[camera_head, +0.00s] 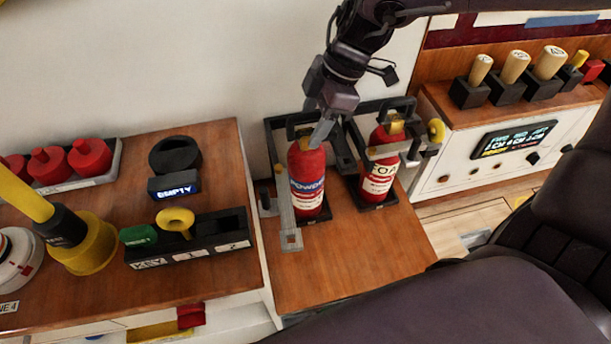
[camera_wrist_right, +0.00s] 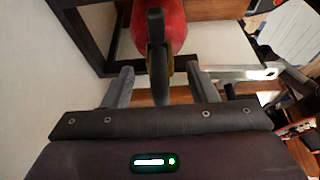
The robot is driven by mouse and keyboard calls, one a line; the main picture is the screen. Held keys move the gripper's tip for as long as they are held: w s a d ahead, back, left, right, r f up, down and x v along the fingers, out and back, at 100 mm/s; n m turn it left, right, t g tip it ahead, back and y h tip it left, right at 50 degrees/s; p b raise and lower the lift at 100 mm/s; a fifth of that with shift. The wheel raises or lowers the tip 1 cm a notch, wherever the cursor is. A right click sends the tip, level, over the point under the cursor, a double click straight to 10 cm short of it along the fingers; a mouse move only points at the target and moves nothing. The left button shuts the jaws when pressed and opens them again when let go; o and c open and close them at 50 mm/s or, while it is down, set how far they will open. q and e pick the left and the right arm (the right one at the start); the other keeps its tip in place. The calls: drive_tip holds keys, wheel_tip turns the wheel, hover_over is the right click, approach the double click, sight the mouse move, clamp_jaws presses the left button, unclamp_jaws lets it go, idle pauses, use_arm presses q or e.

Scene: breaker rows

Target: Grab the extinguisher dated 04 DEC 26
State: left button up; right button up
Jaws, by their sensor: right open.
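Two red extinguishers stand side by side in black frames on a wooden top in the head view. The left extinguisher (camera_head: 307,170) has a blue band that reads POWDER. The right extinguisher (camera_head: 379,175) has a pale label, only partly legible. I cannot read a date on either. My right gripper (camera_head: 322,128) is open at the top of the left extinguisher. In the right wrist view, a red extinguisher (camera_wrist_right: 172,25) with a black handle (camera_wrist_right: 158,60) shows ahead, the handle between the two apart fingers (camera_wrist_right: 160,90). My left gripper is not in view.
A yellow knob (camera_head: 436,130) sits by the right frame. On the left are a key holder (camera_head: 190,240), an EMPTY display (camera_head: 174,186) and a yellow bell-shaped object (camera_head: 85,245). A dark seat (camera_head: 450,295) fills the lower right.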

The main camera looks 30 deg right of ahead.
drive_tip(key=shift+x, duration=0.9)
drive_tip(key=shift+c, duration=0.2)
clamp_jaws()
idle(0.4)
drive_tip(key=shift+w+r, duration=0.1)
drive_tip(key=shift+r, duration=0.1)
